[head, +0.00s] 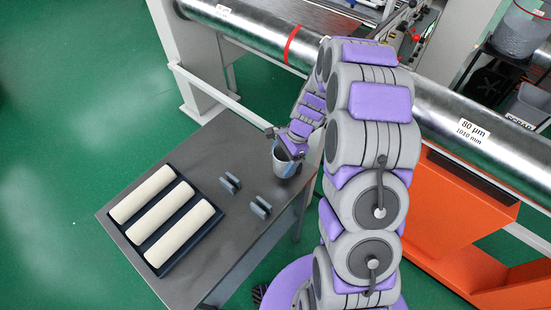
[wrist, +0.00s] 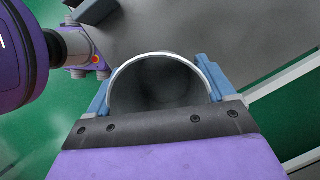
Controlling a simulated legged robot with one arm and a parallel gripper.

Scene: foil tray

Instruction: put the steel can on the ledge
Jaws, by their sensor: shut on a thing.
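The steel can (head: 281,168) is at the right part of the dark grey table in the head view, near the table's edge. My gripper (head: 288,154) is shut on it. In the wrist view I look into the can's open, dark inside; its bright rim (wrist: 160,54) sits between the two blue fingers of my gripper (wrist: 158,88). I cannot tell whether the can's base touches the table or hangs above it. Which surface is the ledge is not clear from these views.
A dark tray (head: 150,262) with three cream rolls lies on the table (head: 130,215). Two small grey brackets (head: 230,183) (head: 260,207) stand between tray and can. A white rail (head: 205,86) runs behind the table, below a long steel roller (head: 255,38). An orange machine part (head: 445,225) stands right.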

